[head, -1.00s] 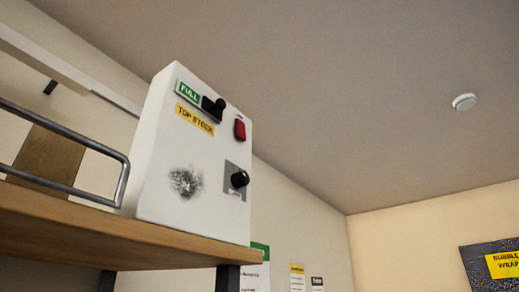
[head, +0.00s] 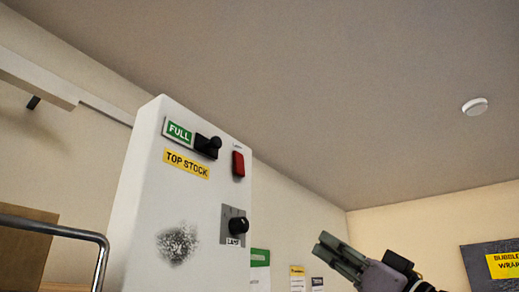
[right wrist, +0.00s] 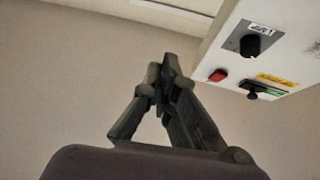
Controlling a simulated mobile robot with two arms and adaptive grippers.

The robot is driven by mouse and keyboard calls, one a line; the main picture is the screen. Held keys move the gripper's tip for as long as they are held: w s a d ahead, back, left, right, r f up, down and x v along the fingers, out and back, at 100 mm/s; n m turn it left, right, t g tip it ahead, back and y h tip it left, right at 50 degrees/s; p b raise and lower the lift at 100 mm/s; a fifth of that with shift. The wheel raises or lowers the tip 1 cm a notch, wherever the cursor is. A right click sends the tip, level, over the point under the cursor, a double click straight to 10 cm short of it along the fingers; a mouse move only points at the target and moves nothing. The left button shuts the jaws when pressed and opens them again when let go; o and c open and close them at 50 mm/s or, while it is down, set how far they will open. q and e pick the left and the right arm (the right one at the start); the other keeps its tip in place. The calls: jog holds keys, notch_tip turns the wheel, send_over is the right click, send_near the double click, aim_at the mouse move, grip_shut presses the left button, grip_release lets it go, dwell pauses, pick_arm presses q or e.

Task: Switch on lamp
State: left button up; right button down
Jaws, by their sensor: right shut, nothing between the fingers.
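A white control box (head: 150,200) stands at the left of the head view. On its face are a red rocker switch (head: 238,164) with a small label above it, a black round knob (head: 238,226) on a grey plate, and a black toggle or lever (head: 209,144) beside a green FULL sign. My right gripper (head: 322,245) is shut and empty, to the right of the box and apart from it. In the right wrist view my gripper (right wrist: 168,70) is shut; the red switch (right wrist: 217,76) and knob (right wrist: 256,42) show to its right. The left gripper is out of view.
A yellow TOP STOCK label (head: 186,163) and a dark smudge are on the box. A metal rail (head: 60,228) and a cardboard piece (head: 25,245) are at the lower left. A BUBBLE WRAP sign (head: 503,264) hangs at right. Air right of the box is free.

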aim_at(241, 157)
jog(key=s+a+r+n+g+y+p, duration=0.1)
jog(key=s+a+r+n+g+y, duration=0.25)
jog(key=s+r, duration=0.65)
jog(key=shift+y, duration=0.25)
jog(key=w+a+r+p, duration=0.1)
jog(key=a+p, duration=0.1)
jog(key=a, duration=0.1)
jog(key=w+a+r+p, duration=0.1)
jog(key=w+a+p, duration=0.1)
jog(key=p, duration=0.1)
jog(key=w+a+r+p, duration=0.1)
jog(key=w+a+p, duration=0.1)
jog(key=a, duration=0.1)
jog(key=shift+w+a+r, duration=0.2)
jog(key=shift+a+r, duration=0.1)
jog(key=shift+r, duration=0.05)
jog(key=shift+w+a+f, duration=0.1)
jog(key=shift+w, duration=0.05)
